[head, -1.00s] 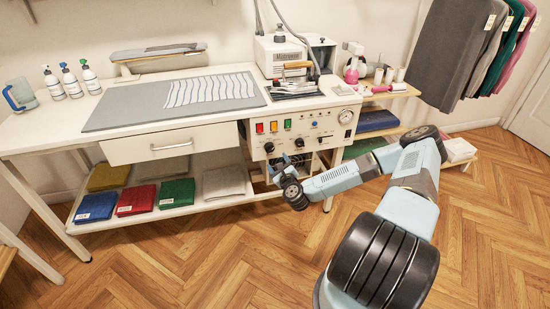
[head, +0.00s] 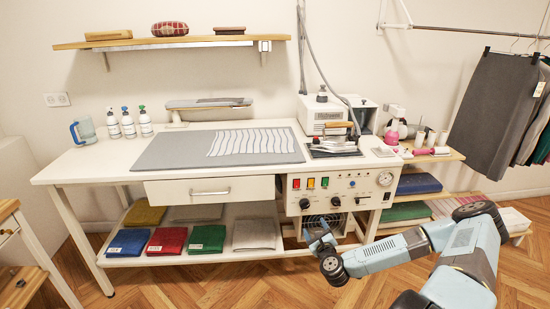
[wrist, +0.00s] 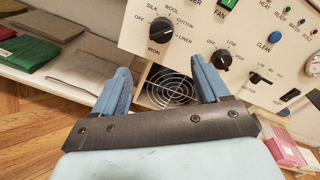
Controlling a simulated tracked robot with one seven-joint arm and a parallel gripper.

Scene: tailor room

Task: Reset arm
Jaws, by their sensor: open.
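My arm reaches in from the lower right in the head view, with its joints bent. Beyond the fingers are a round fan grille (wrist: 170,88) and the panel's black knobs (wrist: 160,30). I cannot tell the exact distance from the fingertips to the panel.
The white table (head: 100,163) carries a grey ironing pad (head: 170,150) with striped cloth, spray bottles and a jug. Folded cloths lie on its lower shelf (head: 130,260). A side shelf (head: 445,156) and hanging garments (head: 492,105) stand at the right.

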